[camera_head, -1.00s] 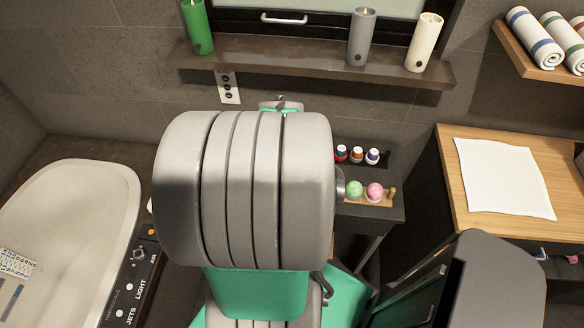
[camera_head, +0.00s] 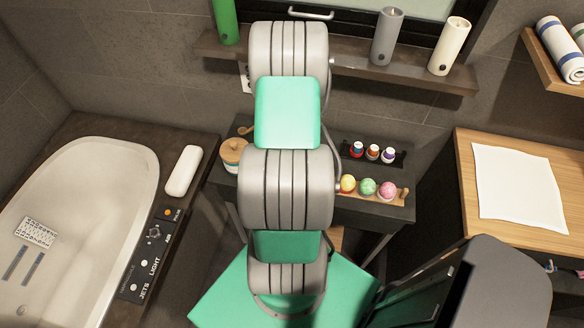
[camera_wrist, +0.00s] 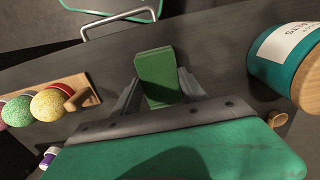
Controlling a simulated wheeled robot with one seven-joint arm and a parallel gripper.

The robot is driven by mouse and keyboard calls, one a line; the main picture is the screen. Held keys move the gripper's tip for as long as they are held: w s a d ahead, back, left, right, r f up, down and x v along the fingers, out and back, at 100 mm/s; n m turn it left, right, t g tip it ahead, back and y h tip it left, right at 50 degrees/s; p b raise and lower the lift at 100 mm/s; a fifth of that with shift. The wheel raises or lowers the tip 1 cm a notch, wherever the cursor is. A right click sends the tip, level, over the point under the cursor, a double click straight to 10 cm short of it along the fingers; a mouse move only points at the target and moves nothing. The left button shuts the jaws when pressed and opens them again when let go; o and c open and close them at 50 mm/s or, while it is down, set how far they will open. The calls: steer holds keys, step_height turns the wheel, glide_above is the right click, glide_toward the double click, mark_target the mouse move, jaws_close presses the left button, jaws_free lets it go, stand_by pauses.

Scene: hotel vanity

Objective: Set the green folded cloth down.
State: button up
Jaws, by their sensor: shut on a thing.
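The green folded cloth (camera_wrist: 158,72) is a small dark green block in the wrist view. It sits between the two fingers of my gripper (camera_wrist: 160,88), which is shut on it. Its far end sticks out past the fingertips over the dark surface of a small table (camera_wrist: 215,45). I cannot tell whether the cloth touches that surface. In the head view my arm hides both gripper and cloth. The dark table (camera_head: 385,212) shows there on both sides of my arm.
A wooden tray (camera_head: 402,197) with bath balls (camera_head: 368,187) and several small bottles (camera_head: 373,152) are on the table's right. A jar (camera_wrist: 285,65) is close right of my gripper in the wrist view. A white mat (camera_head: 515,190) lies on the wooden counter (camera_head: 470,205); the bathtub (camera_head: 140,165) is left.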

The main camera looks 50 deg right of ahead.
steer(key=o, duration=1.2)
step_height(320, 180, up, 12)
steer(key=b, duration=0.2)
steer(key=w+a+r+n+t, duration=0.1)
steer(key=w+a+r+n, duration=0.4)
steer(key=w+a+r, duration=0.4)
steer(key=a+r+n+t, duration=0.1)
steer(key=a+r+n, duration=0.1)
steer(key=a, duration=0.5)
steer(key=a+r+n+t, duration=0.1)
steer(key=a+r+n, duration=0.2)
steer(key=a, duration=0.4)
steer(key=s+a+r+n+t, duration=0.1)
steer(key=a+r+n, duration=0.2)
steer(key=a, duration=0.5)
steer(key=shift+s+n, duration=0.1)
steer(key=shift+n, duration=0.2)
